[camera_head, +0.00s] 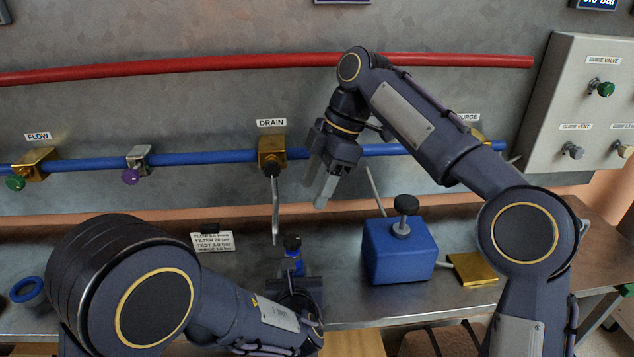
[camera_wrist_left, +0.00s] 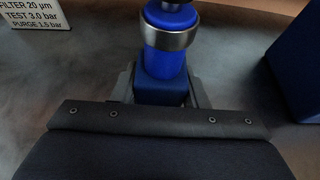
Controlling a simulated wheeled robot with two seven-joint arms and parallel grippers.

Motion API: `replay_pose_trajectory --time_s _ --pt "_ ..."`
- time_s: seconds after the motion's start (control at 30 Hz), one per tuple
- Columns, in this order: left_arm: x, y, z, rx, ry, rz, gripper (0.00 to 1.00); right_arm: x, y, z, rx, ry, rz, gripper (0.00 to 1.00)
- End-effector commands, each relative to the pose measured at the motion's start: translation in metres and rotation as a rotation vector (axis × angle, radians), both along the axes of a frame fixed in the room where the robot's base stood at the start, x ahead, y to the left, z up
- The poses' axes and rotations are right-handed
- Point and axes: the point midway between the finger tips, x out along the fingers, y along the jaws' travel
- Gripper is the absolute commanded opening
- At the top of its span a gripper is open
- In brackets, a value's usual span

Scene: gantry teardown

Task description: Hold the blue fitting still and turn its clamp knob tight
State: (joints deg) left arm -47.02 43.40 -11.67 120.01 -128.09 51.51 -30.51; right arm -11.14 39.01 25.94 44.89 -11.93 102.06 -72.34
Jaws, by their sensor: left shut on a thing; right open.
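The blue fitting (camera_head: 294,264) stands upright on the metal bench, with a dark knob (camera_head: 292,243) on top. In the left wrist view the blue fitting (camera_wrist_left: 165,62) has a silver collar, and its top is cut off by the frame edge. My left gripper (camera_wrist_left: 161,92) is shut on its square lower part, one finger on each side. In the head view my left gripper (camera_head: 295,277) is partly hidden by its own arm. My right gripper (camera_head: 317,188) is open and empty, pointing down, above and right of the fitting, apart from it.
A blue block (camera_head: 390,262) with a black knob stands right of the fitting. A brass block (camera_head: 472,269) lies beside it. A lever (camera_head: 275,205) hangs from the DRAIN valve (camera_head: 271,152) on the blue pipe. A placard (camera_head: 213,242) and blue ring (camera_head: 27,290) are left.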

Motion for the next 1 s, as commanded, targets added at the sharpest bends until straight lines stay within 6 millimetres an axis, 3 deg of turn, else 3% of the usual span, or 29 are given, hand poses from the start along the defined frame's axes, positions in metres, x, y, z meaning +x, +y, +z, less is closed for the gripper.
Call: replay_pose_trajectory --time_s 0.33,0.37,0.57,0.87,1.0 --pt "0.0 0.0 0.0 0.0 0.0 0.0 0.11 0.0 0.0 0.001 0.0 0.001 0.0 0.54" --pt "0.0 0.0 0.0 0.0 0.0 0.0 0.41 0.0 0.0 0.001 0.0 0.001 0.0 0.54" --pt "0.0 0.0 0.0 0.0 0.0 0.0 0.65 0.0 0.0 0.001 0.0 0.001 0.0 0.54" --pt "-0.002 0.0 0.001 0.0 0.0 -0.001 0.65 0.0 0.0 0.001 0.0 0.0 0.0 0.54" --pt "-0.017 -0.001 0.008 -0.002 0.0 -0.002 0.65 0.0 0.0 0.001 0.0 0.0 0.0 0.54"
